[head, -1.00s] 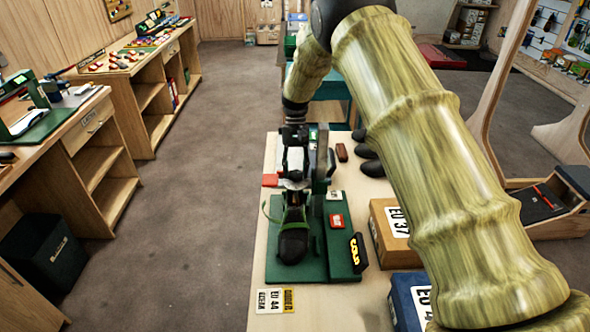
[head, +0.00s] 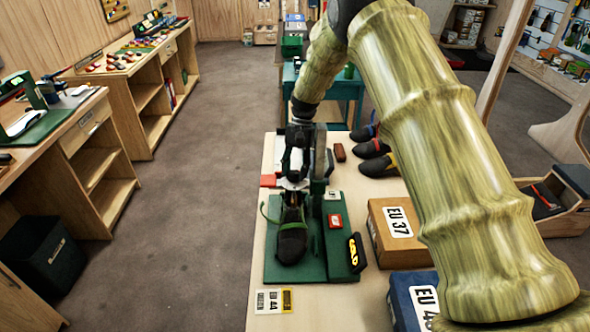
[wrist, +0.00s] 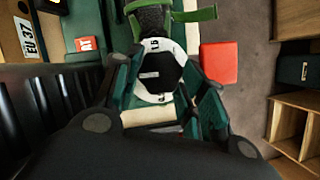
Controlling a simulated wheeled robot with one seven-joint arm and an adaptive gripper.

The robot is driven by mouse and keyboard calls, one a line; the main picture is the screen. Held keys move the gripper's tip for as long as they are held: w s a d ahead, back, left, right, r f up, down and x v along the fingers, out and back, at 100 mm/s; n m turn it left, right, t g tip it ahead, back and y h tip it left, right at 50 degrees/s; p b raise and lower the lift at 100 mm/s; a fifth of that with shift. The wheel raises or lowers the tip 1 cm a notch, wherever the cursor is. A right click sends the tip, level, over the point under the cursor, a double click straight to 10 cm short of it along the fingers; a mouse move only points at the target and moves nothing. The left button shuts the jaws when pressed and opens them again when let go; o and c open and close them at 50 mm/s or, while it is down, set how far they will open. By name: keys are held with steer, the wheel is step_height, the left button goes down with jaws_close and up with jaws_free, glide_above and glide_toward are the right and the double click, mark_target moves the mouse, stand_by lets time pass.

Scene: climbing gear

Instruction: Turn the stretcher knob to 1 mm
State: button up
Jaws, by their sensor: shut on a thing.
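The stretcher knob (wrist: 160,72) is a black disc with a bar-shaped grip, set on a white dial ring with printed marks. The wrist view shows it between the fingers of my gripper (wrist: 162,98), which is shut on it. The ring's marks are partly covered and I cannot read the setting surely. In the head view my gripper (head: 297,160) reaches down at the back end of the green stretcher (head: 345,262). A dark shoe with green trim (head: 291,240) sits on the stretcher, toe to the front.
A red block (wrist: 219,63) lies beside the stretcher. Boxes marked EU 37 (head: 398,224) and EU 4-something (head: 424,296) stand at the right. Several dark shoes (head: 372,150) lie behind them. A label card (head: 268,301) lies at the front.

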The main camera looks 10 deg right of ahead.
steer(key=o, duration=0.8)
steer(key=shift+c, duration=0.2)
steer(key=v, duration=1.2)
steer(key=shift+f, duration=0.1)
